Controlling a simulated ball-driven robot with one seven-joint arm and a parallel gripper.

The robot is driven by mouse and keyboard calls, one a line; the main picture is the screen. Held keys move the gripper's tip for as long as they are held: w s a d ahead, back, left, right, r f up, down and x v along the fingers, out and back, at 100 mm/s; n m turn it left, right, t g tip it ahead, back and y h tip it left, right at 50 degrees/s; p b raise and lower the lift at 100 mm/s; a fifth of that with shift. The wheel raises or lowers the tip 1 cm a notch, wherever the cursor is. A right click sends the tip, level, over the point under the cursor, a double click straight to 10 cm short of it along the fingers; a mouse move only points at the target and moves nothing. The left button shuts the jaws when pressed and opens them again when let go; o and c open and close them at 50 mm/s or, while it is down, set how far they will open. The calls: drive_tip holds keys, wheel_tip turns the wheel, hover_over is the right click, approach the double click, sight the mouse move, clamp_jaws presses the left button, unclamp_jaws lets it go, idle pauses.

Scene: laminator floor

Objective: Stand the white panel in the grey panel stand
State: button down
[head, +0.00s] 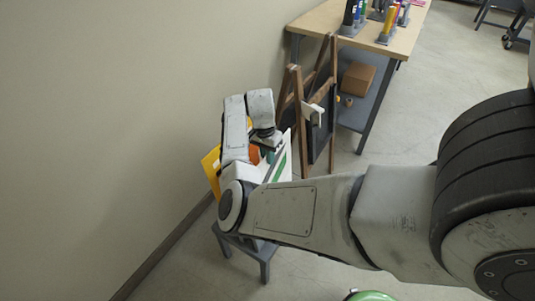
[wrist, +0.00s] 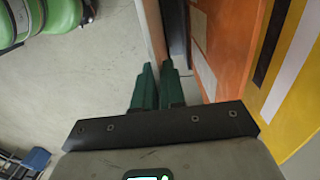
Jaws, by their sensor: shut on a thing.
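The white panel (head: 284,163) is upright in the head view, with a green stripe on its face, partly hidden behind my arm. In the wrist view it shows nearly edge-on as a pale strip (wrist: 154,30). My gripper (wrist: 158,85) has green fingers closed on this panel's edge; the tips also show small beside the panel in the head view (head: 268,156). An orange panel (wrist: 232,40) and a yellow panel (wrist: 288,85) stand to the right of it in the wrist view. I cannot clearly make out the grey panel stand; my arm covers much of that spot.
A small grey table (head: 264,254) is under the panels, close to the wall (head: 110,110). A wooden easel (head: 299,120) stands just behind. A workbench (head: 405,37) with coloured items is at the back, a cardboard box (head: 357,78) on its shelf.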

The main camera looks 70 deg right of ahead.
drive_tip(key=shift+s+f+b, duration=0.1)
drive_tip(key=shift+f+b, duration=0.4)
drive_tip(key=shift+f, duration=0.7)
drive_tip(key=c, duration=1.1)
unclamp_jaws()
drive_tip(key=r, duration=0.7)
drive_tip(key=w+r, duration=0.1)
drive_tip(key=r, duration=0.2)
drive_tip(key=shift+d+r, duration=0.1)
drive_tip(key=shift+r, duration=0.3)
